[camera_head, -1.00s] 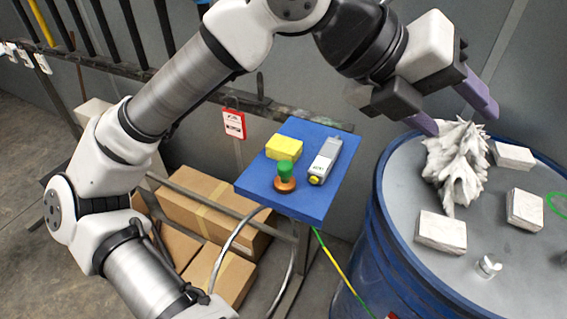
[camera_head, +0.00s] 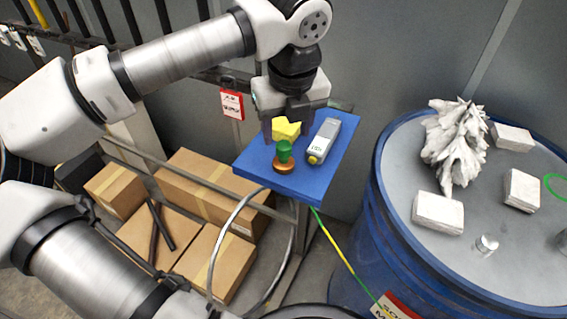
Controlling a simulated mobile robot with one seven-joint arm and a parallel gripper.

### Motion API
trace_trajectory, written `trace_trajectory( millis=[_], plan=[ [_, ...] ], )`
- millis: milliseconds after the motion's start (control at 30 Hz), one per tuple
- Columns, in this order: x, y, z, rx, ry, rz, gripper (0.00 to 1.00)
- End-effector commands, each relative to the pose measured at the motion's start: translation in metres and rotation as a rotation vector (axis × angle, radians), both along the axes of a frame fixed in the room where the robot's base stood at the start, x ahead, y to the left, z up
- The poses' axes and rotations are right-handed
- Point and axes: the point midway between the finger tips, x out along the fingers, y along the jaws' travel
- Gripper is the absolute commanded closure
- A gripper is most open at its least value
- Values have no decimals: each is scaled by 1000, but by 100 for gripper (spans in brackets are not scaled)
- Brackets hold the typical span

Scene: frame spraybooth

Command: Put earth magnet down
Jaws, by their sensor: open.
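A small piece with a green knob and a copper-brown round base, which looks like the earth magnet (camera_head: 284,163), stands upright on the blue table (camera_head: 305,190), near its front edge. My gripper (camera_head: 288,124) is above the back left of the table, pointing down, its jaws open. The yellow block (camera_head: 287,131) shows below and between its fingers, partly hidden by them. I cannot tell whether the fingers touch it. The green-knobbed piece stands just in front of the gripper, outside the jaws.
A grey device with a yellow end (camera_head: 325,141) lies to the right on the table. A blue drum (camera_head: 390,240) at right bears a white spiky lump (camera_head: 455,145), white blocks (camera_head: 438,213) and a small metal cylinder (camera_head: 487,244). Cardboard boxes (camera_head: 215,262) lie below left.

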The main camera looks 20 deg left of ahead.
Motion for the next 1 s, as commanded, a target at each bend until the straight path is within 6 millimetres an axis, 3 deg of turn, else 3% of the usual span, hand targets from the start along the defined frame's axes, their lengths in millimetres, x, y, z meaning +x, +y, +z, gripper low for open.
trace_trajectory(
  millis=[33, 267, 533, 867, 1000],
  plan=[
    [1, 0, -10, -3, 1, -1, 46],
    [3, 2, -23, -3, -1, -1, 46],
    [7, 8, -62, -3, 0, -3, 46],
    [8, 9, -67, -2, -1, -2, 46],
    [8, 9, -67, -2, -1, -2, 64]
  ],
)
